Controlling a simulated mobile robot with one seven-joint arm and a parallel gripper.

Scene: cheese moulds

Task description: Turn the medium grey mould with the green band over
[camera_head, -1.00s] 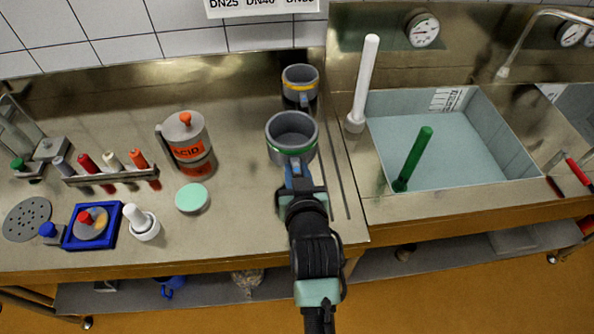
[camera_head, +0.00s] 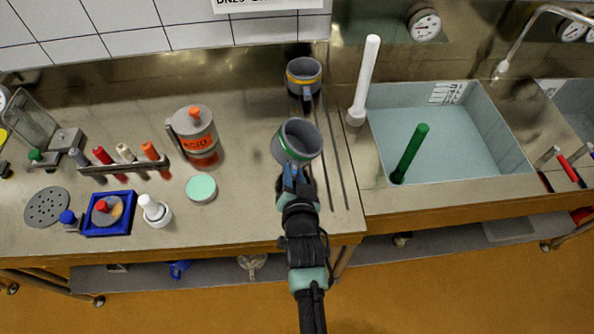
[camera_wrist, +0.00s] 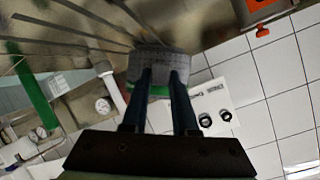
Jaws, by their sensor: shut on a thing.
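The medium grey mould with the green band (camera_head: 279,151) is in my gripper, above the worktop. It is tilted, its open mouth facing up and toward the right in the head view. My gripper (camera_head: 292,176) is shut on the mould's near side, seemingly on its handle. In the wrist view the fingers (camera_wrist: 163,82) reach to the mould's grey wall (camera_wrist: 160,64), and part of the green band shows beside them. The exact grip point is partly hidden by the fingers.
A grey mould with a yellow band (camera_head: 304,77) stands behind. The ACID can (camera_head: 197,137) and a pale green disc (camera_head: 201,188) are to the left.

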